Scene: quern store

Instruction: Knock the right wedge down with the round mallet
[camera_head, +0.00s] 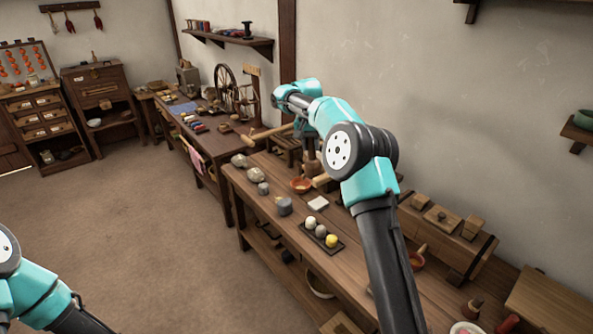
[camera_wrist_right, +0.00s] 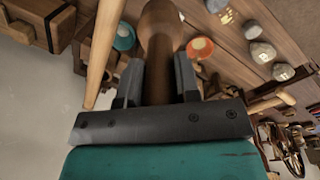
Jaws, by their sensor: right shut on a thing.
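My right gripper (camera_wrist_right: 160,75) is shut on a brown, rounded wooden thing, seemingly the round mallet (camera_wrist_right: 160,28), which sits upright between the fingers in the right wrist view. A wooden trough-like press (camera_head: 462,248) stands along the wall to the right. Two wedge-like blocks stand up from it: the right wedge (camera_head: 475,225) and a left one (camera_head: 418,201), with a knobbed block between them. My gripper is well left of the press. My left gripper is out of view.
Pale wooden poles (camera_head: 270,133) stick out near my right wrist. The bench (camera_head: 283,235) holds grey stones, an orange bowl (camera_head: 301,186), a white square and a dark tray (camera_head: 338,247) with several balls. My right arm crosses in front of the bench.

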